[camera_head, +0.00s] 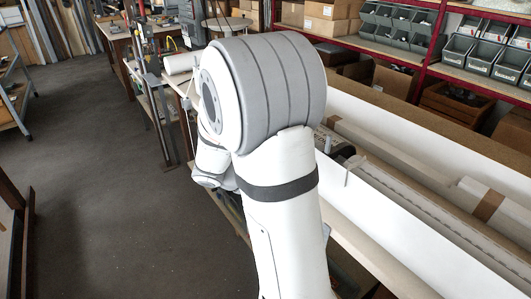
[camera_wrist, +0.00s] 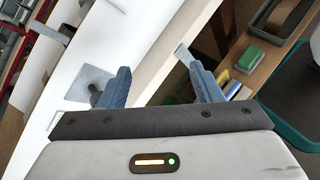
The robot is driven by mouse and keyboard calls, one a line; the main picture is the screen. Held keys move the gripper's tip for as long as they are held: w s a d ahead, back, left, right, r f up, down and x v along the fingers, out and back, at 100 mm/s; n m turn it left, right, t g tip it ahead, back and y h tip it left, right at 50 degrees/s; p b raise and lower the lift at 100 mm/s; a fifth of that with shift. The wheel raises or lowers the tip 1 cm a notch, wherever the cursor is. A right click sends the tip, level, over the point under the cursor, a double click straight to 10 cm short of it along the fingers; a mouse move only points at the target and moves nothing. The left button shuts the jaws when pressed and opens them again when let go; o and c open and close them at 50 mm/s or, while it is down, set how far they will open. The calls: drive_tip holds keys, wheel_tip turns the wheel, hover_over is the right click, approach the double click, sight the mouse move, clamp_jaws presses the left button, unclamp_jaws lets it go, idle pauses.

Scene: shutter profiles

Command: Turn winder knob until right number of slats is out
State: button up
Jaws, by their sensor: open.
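My gripper (camera_wrist: 160,70) is open, with two blue fingers apart and nothing between them in the wrist view. A grey square plate (camera_wrist: 90,78) with a dark round knob-like part (camera_wrist: 96,94) lies on a white surface beside the left finger, partly hidden by it. I cannot tell for sure whether this is the winder knob. In the head view my arm covers the middle, and my gripper is hidden. A long white profile (camera_head: 420,205) runs along the bench at the right. I cannot make out or count any slats that are out.
In the wrist view a small metal tab (camera_wrist: 183,52) stands near the right finger. A wooden shelf beyond holds a green block (camera_wrist: 249,59) and a dark tray (camera_wrist: 281,16). In the head view red shelving with grey bins (camera_head: 470,55) stands behind; the floor (camera_head: 85,160) at left is clear.

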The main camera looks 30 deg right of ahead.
drive_tip(key=w+d+f+n+t+h, duration=0.2)
drive_tip(key=w+d+f+n+h, duration=0.15)
drive_tip(key=w, duration=0.25)
drive_tip(key=w+d+f+n+t+h, duration=0.2)
drive_tip(key=w+d+f+n+h, duration=0.15)
drive_tip(key=w+n, duration=0.2)
drive_tip(key=d, duration=0.2)
drive_tip(key=d+p, duration=0.1)
drive_tip(key=d, duration=0.1)
drive_tip(key=d+p, duration=0.1)
drive_tip(key=d, duration=0.1)
drive_tip(key=shift+w+d+r, duration=0.15)
drive_tip(key=shift+w+d, duration=0.2)
drive_tip(key=shift+c, duration=0.2)
drive_tip(key=c, duration=0.9)
